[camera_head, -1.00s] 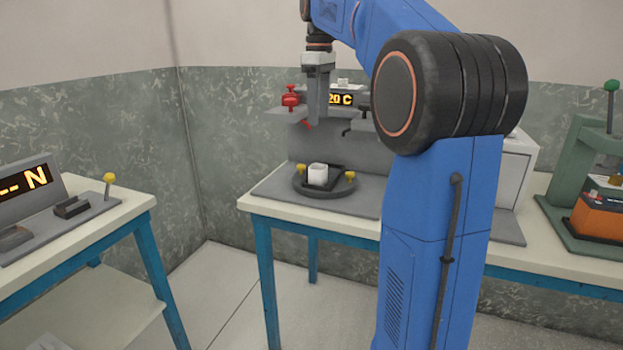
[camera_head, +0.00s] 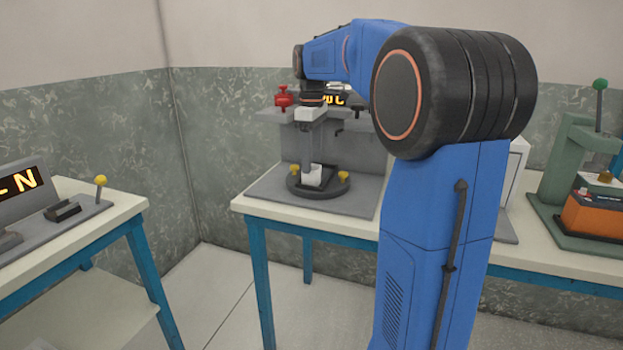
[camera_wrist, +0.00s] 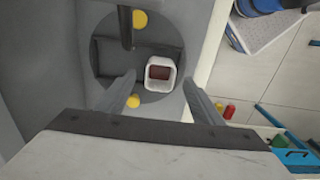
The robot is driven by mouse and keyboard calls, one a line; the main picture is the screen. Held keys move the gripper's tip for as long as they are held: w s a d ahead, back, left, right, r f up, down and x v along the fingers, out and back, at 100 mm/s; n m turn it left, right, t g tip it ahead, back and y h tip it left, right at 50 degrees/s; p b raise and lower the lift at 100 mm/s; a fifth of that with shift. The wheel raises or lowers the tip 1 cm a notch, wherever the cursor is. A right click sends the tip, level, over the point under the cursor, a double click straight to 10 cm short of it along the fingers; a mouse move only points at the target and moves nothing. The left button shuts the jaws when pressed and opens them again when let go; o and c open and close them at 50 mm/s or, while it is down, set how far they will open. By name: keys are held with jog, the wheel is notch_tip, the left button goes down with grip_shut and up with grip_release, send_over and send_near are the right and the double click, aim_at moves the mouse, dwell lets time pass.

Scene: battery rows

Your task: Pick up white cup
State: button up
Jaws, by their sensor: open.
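The white cup (camera_head: 312,177) stands upright on a round dark platform (camera_head: 318,190) of a grey machine on the back table. In the wrist view the cup (camera_wrist: 160,73) is a rounded square with a dark red-brown inside. My gripper (camera_head: 312,163) points down from above, its fingers close to the cup. In the wrist view my gripper's two fingers (camera_wrist: 160,92) are spread apart, one on each side of the near end of the cup. The gap between them is empty there. In the head view the fingers partly hide the cup.
Yellow knobs (camera_head: 343,176) sit on the platform's sides. A dark post (camera_wrist: 125,27) stands beside the cup in the wrist view. The machine has a red valve (camera_head: 284,96) and a display above. Another table (camera_head: 60,238) stands left. A green press (camera_head: 580,165) is at right.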

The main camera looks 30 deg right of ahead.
aim_at(312, 176)
jog(key=shift+f, duration=1.8)
jog(key=c, duration=1.1)
